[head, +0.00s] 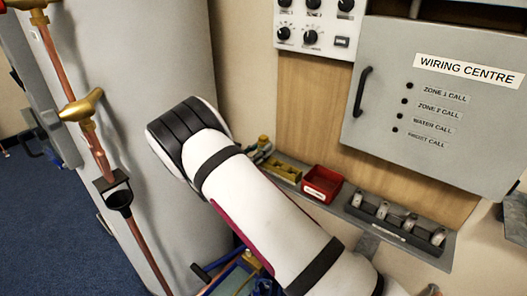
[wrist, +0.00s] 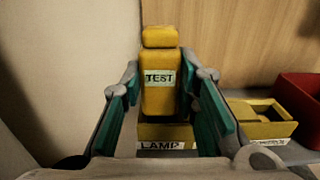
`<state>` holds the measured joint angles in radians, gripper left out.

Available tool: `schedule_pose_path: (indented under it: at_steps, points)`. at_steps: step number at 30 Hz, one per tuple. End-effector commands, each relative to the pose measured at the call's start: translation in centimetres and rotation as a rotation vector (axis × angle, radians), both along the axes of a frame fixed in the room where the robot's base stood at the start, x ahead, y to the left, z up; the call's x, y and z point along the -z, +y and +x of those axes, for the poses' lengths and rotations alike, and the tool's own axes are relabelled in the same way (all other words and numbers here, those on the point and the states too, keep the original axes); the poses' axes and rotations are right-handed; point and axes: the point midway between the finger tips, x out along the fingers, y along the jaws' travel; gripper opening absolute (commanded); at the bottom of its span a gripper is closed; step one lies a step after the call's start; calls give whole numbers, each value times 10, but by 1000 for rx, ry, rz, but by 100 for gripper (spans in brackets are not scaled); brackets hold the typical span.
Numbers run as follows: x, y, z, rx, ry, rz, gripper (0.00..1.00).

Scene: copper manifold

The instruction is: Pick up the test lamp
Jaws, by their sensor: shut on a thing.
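The test lamp (wrist: 161,98) is a yellow upright block with a white "TEST" label, seen in the middle of the wrist view. It stands at a yellow holder (wrist: 150,132) with a white "LAMP" label on its front. My gripper (wrist: 165,95) has its teal-padded fingers on both sides of the lamp, shut on it. In the head view my white arm covers the gripper, and only a small yellow part of the lamp (head: 264,142) shows past the arm. The lamp's lower end is hidden by the holder.
A yellow tray (wrist: 262,118) and a red bin (wrist: 302,95) stand to the right on the grey shelf (head: 350,211). A wooden panel rises behind. The wiring centre box (head: 440,110) hangs above the shelf. A large grey cylinder (head: 150,90) and copper pipe (head: 90,140) are left.

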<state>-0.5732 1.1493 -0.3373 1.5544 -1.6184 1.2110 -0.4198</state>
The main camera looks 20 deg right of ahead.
Motion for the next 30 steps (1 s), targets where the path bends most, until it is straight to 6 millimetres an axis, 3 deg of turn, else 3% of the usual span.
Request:
schedule_pose_path:
  at_steps: [10, 17, 30]
  points:
    - [-8, 0, 0, 0, -2, 0, 0]
    - [-38, 0, 0, 0, -2, 0, 0]
    - [-47, -7, -108, -2, 5, -2, 0]
